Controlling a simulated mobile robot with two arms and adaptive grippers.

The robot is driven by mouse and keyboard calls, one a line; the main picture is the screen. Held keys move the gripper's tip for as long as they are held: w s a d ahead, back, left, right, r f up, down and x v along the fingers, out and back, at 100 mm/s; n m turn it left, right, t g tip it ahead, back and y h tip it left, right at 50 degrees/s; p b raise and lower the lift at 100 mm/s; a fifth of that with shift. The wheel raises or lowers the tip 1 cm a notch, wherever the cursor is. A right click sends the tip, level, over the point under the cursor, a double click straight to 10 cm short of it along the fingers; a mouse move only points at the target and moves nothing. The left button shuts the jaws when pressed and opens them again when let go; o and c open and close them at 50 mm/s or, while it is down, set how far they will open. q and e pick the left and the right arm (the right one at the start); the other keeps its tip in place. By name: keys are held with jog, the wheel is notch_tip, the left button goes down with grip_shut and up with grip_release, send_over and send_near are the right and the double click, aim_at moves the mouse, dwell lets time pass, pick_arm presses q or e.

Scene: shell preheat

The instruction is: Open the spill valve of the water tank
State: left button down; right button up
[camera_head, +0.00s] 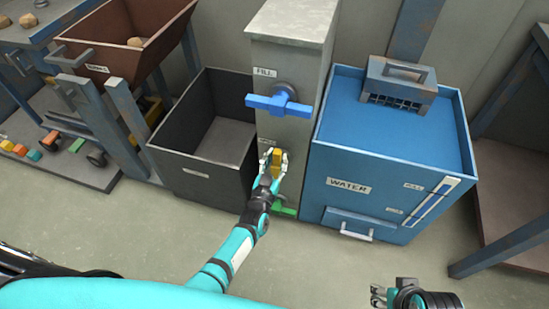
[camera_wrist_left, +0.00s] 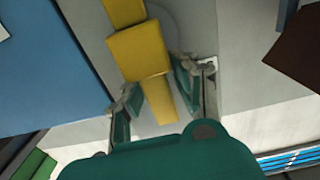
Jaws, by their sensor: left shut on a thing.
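A grey column (camera_head: 295,65) stands left of the blue tank (camera_head: 345,195) labelled WATER. A yellow valve handle (camera_head: 276,160) sits on the column's front, below a blue valve handle (camera_head: 280,102) labelled FILL. The label by the yellow handle is too small to read. My left gripper (camera_head: 270,172) is on the yellow handle. In the left wrist view, the yellow handle (camera_wrist_left: 142,50) runs lengthwise between the fingers of my left gripper (camera_wrist_left: 158,95), shut on its near end. My right gripper (camera_head: 379,297) is at the lower right, away from the valves; its finger gap is unclear.
A dark open bin (camera_head: 200,180) stands left of the column. A green part (camera_head: 285,211) shows low on the column. A brown hopper (camera_head: 125,45) is at the upper left. A metal frame (camera_head: 510,245) stands at the right. The floor in front is clear.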

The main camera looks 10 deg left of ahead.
pick_arm(q)
jog(key=shift+w+d+r, duration=0.1)
jog(key=shift+d+r, duration=0.15)
jog(key=shift+d, duration=0.25)
jog(key=c, duration=1.3)
grip_release()
jog(key=shift+o, duration=0.9)
jog(key=shift+d+f, duration=0.1)
jog(key=shift+a+f, duration=0.1)
jog(key=shift+a, duration=0.1)
jog(key=shift+s, duration=0.2)
jog(key=s, duration=1.1)
jog(key=shift+s+a, duration=0.2)
jog(key=shift+s, duration=0.2)
